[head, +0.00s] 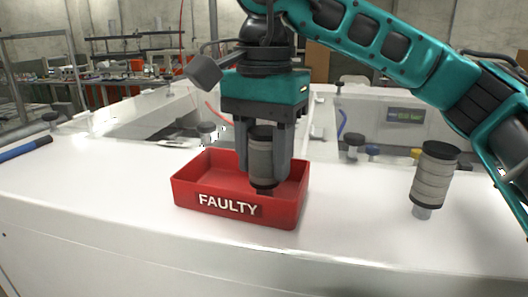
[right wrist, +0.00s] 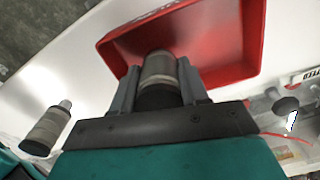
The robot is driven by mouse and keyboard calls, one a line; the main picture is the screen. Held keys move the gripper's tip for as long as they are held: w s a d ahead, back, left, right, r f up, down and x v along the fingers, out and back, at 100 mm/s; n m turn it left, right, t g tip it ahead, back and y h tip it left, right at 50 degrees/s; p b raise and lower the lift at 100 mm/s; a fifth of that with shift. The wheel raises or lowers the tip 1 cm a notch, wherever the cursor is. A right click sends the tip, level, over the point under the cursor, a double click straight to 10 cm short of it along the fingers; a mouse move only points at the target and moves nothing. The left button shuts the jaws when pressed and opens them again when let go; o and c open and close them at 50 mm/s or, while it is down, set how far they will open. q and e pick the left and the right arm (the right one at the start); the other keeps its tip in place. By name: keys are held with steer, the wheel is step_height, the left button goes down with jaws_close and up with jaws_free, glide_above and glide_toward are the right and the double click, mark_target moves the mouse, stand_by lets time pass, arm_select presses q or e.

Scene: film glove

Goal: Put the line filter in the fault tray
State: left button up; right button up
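The fault tray is a red open box (head: 190,197) marked FAULTY on the white counter, left of centre in the head view; its red wall also shows in the right wrist view (right wrist: 250,40). My right gripper (head: 266,175) points down over the tray. Its fingers are shut on a line filter (head: 261,160), a grey ribbed cylinder with black ends, held upright. The filter also shows between the fingers in the right wrist view (right wrist: 159,72). Its lower end is inside the tray's outline; whether it touches the floor I cannot tell. My left gripper is not in view.
A second similar filter (head: 434,178) stands on the counter at the right, and also shows in the right wrist view (right wrist: 45,131). Behind the tray is a recessed white machine with several knobs. A blue pen-like object (head: 25,149) lies far left. The counter's front is clear.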

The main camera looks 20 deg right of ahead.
steer(key=o, duration=0.5)
steer(key=shift+c, duration=0.2)
step_height(320, 180, up, 12)
steer(key=shift+r, duration=0.15)
stand_by(0.7)
